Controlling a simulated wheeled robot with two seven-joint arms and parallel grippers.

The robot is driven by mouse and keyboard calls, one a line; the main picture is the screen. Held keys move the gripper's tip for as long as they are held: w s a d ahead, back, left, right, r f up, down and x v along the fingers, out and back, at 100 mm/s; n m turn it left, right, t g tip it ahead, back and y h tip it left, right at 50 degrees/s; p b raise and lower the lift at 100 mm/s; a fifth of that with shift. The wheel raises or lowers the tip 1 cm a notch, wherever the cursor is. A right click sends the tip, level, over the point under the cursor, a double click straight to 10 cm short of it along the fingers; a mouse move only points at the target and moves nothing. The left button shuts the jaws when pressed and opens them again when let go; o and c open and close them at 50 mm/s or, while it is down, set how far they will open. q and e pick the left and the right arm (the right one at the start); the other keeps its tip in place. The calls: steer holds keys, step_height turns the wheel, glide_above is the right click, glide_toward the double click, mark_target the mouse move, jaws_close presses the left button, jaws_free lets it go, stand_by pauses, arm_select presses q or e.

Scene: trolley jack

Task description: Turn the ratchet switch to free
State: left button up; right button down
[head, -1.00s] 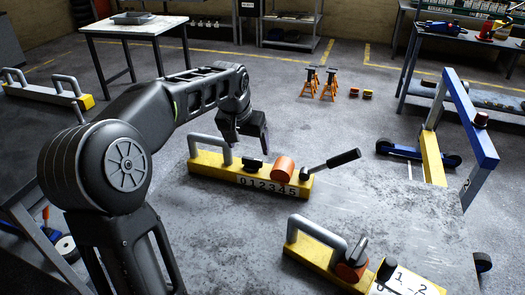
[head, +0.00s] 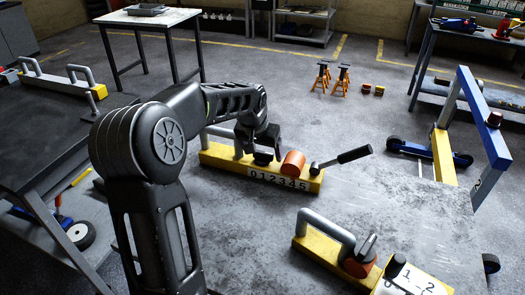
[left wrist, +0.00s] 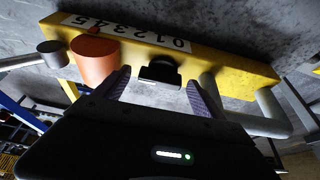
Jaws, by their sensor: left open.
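A yellow block (head: 222,160) with a number strip reading 0 to 5 stands on the grey table. A small black switch (left wrist: 160,72) sits on the block between an orange cylinder (head: 293,163) and a grey handle (head: 217,133). I take it to be the ratchet switch. My left gripper (head: 262,152) is over it and largely hides it in the head view. In the left wrist view the open left fingers (left wrist: 158,88) stand on either side of the switch, and I see no clear contact. My right gripper is not in view.
A black-gripped lever (head: 345,157) sticks out beyond the orange cylinder. A second yellow block (head: 316,252) with a grey handle, knobs and a numbered plate stands nearer. A blue and yellow jack frame (head: 482,120) is at the right. The table between the blocks is clear.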

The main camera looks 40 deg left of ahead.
arm_select(q)
steer(key=shift+c, duration=0.2)
steer(key=c, duration=1.3)
